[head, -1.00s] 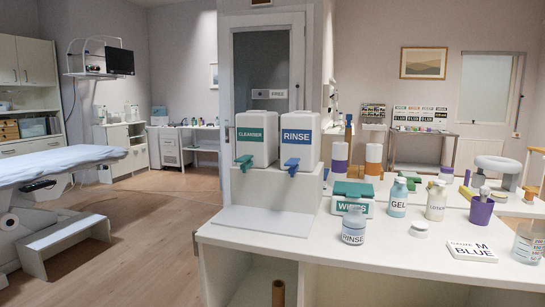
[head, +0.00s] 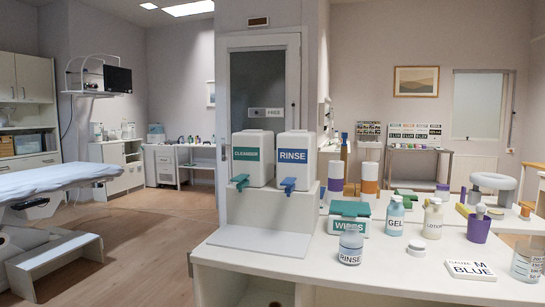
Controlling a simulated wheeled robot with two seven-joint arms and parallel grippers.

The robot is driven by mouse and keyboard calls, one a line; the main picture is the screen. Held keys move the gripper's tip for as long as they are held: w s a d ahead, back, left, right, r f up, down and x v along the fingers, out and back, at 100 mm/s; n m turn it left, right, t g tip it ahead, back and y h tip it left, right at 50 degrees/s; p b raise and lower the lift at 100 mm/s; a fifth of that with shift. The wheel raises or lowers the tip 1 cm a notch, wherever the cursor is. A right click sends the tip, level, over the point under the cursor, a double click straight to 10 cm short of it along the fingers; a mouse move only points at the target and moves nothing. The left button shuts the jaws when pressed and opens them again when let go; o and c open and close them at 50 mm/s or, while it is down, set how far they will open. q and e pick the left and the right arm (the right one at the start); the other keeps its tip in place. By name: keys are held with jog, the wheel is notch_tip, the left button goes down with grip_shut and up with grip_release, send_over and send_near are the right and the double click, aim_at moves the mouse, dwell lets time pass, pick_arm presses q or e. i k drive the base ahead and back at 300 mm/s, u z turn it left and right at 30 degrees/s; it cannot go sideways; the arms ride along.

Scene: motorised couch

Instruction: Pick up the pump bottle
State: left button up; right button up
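On the white counter (head: 385,270) stand several labelled bottles. The GEL bottle (head: 395,218), pale blue with a white top, stands upright right of the green-lidded WIPES box (head: 349,219). The white LOTION bottle (head: 433,219) stands upright to its right, with a pale top. I cannot tell for certain which of these is the pump bottle. Neither of my grippers is in view.
CLEANSER (head: 253,157) and RINSE (head: 295,158) dispensers with spouts stand on a white riser at the left. A purple cup (head: 477,228), a white jar (head: 417,248) and a BLUE card (head: 470,270) sit around the bottles. Open floor (head: 150,235) lies left of the counter.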

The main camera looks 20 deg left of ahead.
aim_at(351, 241)
jog(key=u, duration=0.3)
jog(key=i, duration=0.7)
jog(key=u, duration=2.55)
jog(key=i, duration=0.4)
jog(key=z, duration=1.6)
